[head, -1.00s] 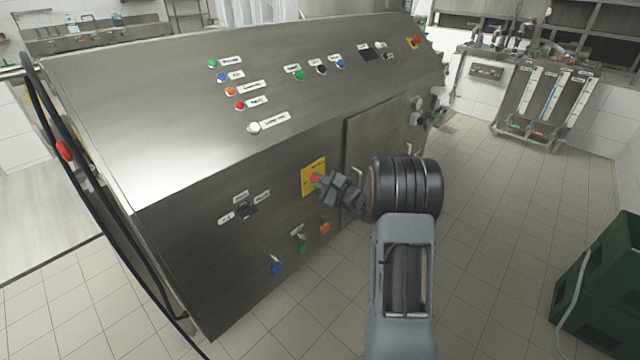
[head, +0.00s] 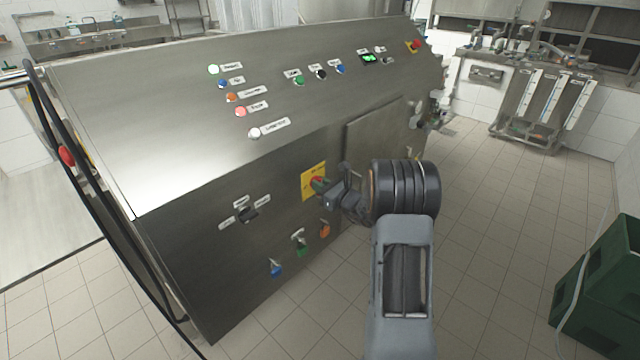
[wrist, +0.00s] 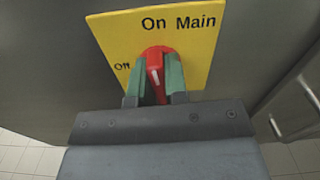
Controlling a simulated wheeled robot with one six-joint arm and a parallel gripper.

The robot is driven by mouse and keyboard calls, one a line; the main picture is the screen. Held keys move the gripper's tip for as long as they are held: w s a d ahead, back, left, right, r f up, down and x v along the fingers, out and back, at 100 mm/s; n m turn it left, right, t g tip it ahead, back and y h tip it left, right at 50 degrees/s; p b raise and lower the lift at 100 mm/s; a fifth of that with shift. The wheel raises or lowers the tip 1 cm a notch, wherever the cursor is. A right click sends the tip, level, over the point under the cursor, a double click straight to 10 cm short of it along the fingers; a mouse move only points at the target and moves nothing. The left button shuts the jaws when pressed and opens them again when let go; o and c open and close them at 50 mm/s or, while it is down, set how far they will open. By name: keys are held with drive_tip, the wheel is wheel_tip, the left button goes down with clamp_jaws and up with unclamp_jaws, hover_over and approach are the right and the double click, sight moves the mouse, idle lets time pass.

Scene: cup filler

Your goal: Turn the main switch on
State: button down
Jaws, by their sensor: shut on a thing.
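The main switch (wrist: 155,65) is a red rotary handle with a white mark on a yellow plate (wrist: 195,62) lettered "On", "Off" and "Main". In the wrist view the handle stands upright, pointing toward "On". My gripper (wrist: 158,85) is shut on it, with one greenish finger on each side. In the head view my gripper (head: 325,188) reaches the yellow plate (head: 308,180) on the cabinet front and partly hides the red handle.
The steel cabinet (head: 100,130) fills the left and middle. A cabinet door (head: 375,130) is beside the switch; its handle (wrist: 290,127) is near my gripper in the wrist view. A green crate (head: 600,285) stands at right. The tiled floor (head: 500,220) between is clear.

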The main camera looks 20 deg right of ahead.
drive_tip(key=shift+m, duration=0.6)
drive_tip(key=c, duration=1.1)
unclamp_jaws()
drive_tip(key=shift+c, duration=0.2)
drive_tip(key=shift+s+d, duration=0.1)
drive_tip(key=v, duration=1.3)
drive_tip(key=shift+s, duration=0.3)
